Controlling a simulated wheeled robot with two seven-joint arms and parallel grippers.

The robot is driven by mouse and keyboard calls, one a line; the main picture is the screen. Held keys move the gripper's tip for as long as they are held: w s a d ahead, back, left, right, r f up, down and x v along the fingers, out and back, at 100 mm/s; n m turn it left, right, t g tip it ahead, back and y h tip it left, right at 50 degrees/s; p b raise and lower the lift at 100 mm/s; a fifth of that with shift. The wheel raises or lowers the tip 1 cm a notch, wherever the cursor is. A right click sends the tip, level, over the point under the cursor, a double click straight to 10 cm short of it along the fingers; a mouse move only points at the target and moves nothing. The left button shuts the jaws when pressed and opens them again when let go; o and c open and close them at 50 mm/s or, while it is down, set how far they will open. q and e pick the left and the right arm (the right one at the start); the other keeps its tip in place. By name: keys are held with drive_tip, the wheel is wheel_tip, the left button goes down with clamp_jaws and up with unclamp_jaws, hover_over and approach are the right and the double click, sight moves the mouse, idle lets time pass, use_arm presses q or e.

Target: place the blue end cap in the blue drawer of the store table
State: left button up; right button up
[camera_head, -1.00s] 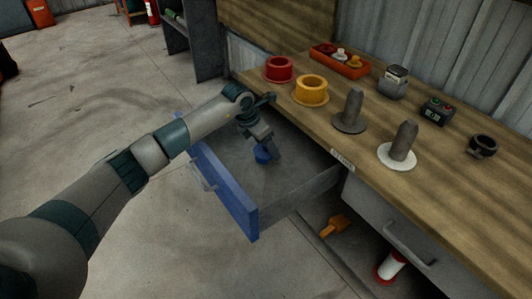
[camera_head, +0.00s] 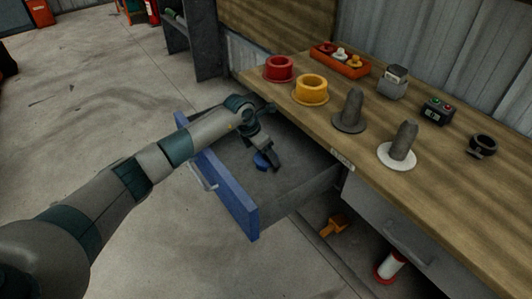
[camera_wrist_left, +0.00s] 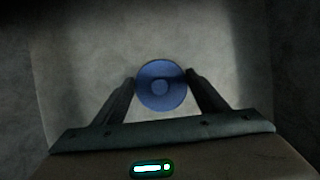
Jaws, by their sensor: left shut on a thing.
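The blue end cap (camera_head: 261,161) is inside the open blue-fronted drawer (camera_head: 228,197) of the store table (camera_head: 440,190). My left gripper (camera_head: 266,160) reaches down into the drawer and is shut on the end cap, low over the grey drawer floor. I cannot tell whether the cap touches the floor. The left wrist view shows the fingers (camera_wrist_left: 160,85) on either side of it. My right gripper is not in view.
On the tabletop stand a red cup (camera_head: 279,69), a yellow cup (camera_head: 311,90), two grey posts on discs (camera_head: 350,112) and an orange tray (camera_head: 340,62). An orange item (camera_head: 333,225) and a red-and-white cylinder (camera_head: 390,266) lie below the table. The drawer around the gripper looks otherwise empty.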

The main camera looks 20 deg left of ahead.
use_arm(q)
drive_tip(key=o, duration=0.8)
drive_tip(key=shift+o, duration=1.1)
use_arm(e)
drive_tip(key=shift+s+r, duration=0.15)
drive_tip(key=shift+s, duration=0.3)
use_arm(q)
drive_tip(key=shift+r, duration=0.1)
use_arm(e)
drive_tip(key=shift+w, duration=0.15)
use_arm(q)
drive_tip(key=shift+a+r, duration=0.1)
drive_tip(key=shift+r, duration=0.15)
drive_tip(key=v, duration=1.1)
drive_tip(key=shift+s+r, duration=0.15)
drive_tip(key=shift+s, duration=0.05)
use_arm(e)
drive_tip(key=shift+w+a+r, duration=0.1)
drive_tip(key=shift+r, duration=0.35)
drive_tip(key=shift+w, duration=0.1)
